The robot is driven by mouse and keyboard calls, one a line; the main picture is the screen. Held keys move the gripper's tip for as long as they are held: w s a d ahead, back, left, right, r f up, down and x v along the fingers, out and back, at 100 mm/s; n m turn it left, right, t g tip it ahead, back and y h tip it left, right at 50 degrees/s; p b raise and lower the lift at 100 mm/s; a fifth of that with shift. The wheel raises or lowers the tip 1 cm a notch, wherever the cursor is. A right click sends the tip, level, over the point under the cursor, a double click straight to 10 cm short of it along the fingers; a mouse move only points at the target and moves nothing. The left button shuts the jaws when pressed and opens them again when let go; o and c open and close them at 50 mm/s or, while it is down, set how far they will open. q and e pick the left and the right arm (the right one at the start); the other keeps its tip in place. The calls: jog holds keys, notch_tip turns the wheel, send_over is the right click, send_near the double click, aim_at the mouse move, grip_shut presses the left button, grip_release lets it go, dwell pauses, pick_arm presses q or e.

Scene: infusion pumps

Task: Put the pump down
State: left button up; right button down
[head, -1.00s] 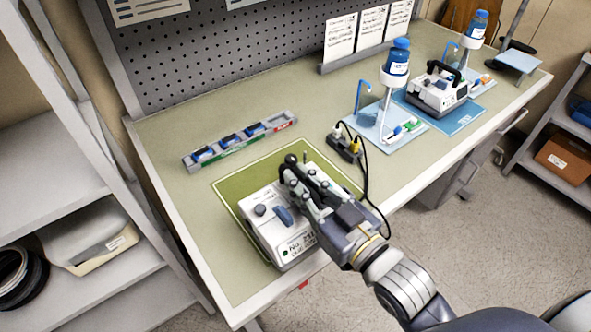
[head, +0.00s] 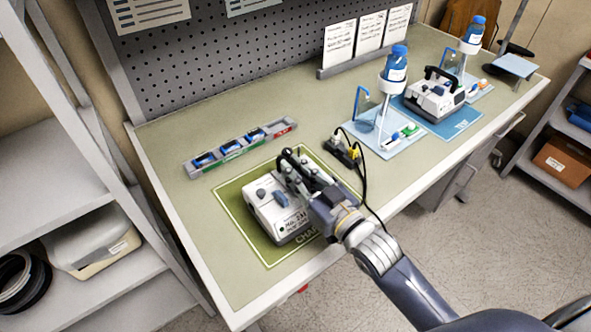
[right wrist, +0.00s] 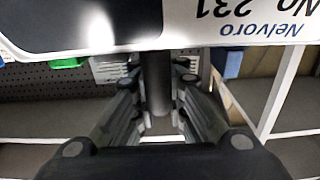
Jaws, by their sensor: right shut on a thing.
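The white pump (head: 280,211) with a dark top handle is over the green mat (head: 262,251) at the front left of the bench. I cannot tell for sure whether its base touches the mat. My right gripper (head: 297,172) is shut on the pump's handle from the right side. In the right wrist view the dark handle bar (right wrist: 157,82) lies between the fingers (right wrist: 155,110), with the pump's labelled white face (right wrist: 240,22) above it. My left gripper is not in view.
A tray with blue items (head: 241,146) lies behind the mat. A power strip with cables (head: 343,151) is to its right. A second pump (head: 434,96) stands on a blue mat (head: 449,124) farther right, near stands with blue bottles (head: 396,64). Shelves (head: 60,180) stand at left.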

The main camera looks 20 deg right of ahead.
jog(key=shift+r, duration=0.15)
jog(key=c, duration=1.6)
grip_release()
jog(key=shift+f, duration=0.25)
jog(key=shift+c, duration=0.2)
jog(key=shift+s, duration=0.1)
jog(key=shift+r, duration=0.25)
jog(key=shift+s+d+f, duration=0.1)
jog(key=shift+s+f, duration=0.1)
jog(key=b+v, duration=0.2)
jog(key=v, duration=0.9)
jog(key=shift+s, duration=0.2)
jog(key=shift+r, duration=0.1)
